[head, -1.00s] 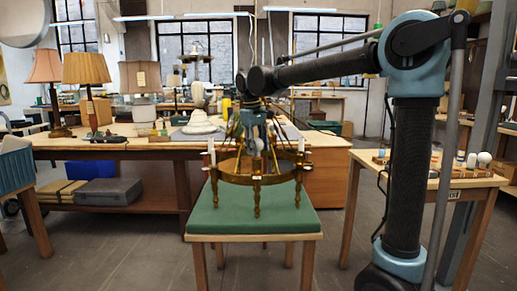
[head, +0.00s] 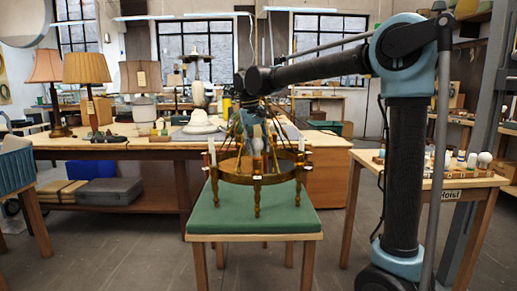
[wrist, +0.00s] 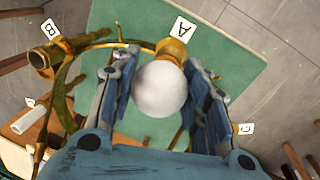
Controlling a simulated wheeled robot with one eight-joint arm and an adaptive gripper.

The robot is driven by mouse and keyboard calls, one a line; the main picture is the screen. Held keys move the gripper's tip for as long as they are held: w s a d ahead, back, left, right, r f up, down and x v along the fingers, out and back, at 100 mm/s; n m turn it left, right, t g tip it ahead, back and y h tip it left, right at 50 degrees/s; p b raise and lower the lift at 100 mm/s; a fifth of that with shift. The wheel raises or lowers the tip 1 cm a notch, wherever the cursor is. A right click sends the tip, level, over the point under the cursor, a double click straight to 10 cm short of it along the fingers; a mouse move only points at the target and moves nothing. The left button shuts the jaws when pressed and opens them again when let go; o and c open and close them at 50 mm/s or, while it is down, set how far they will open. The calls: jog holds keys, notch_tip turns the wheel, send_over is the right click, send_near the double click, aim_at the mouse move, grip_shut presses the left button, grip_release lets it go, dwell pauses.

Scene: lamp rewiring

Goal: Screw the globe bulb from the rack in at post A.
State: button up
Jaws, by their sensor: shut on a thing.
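The white globe bulb (wrist: 160,88) is between my gripper's fingers (wrist: 160,95) in the wrist view, and the gripper is shut on it. The brass socket of post A (wrist: 172,50) shows just beyond the bulb, beside the white A label (wrist: 182,28). The bulb overlaps the socket's near end, so I cannot tell whether its base is seated. In the head view my gripper (head: 255,132) is over the brass ring chandelier (head: 238,178), which stands on a green-topped stool (head: 225,222).
Post B (wrist: 44,58) and a brass ring arm lie left in the wrist view. White candle sleeves (head: 301,145) rise from the ring. A side table (head: 450,184) at right holds several bulbs (head: 485,158). A long workbench (head: 100,150) with lamps stands behind left.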

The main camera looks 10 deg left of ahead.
jog(key=o, duration=1.3)
jog(key=shift+c, duration=0.2)
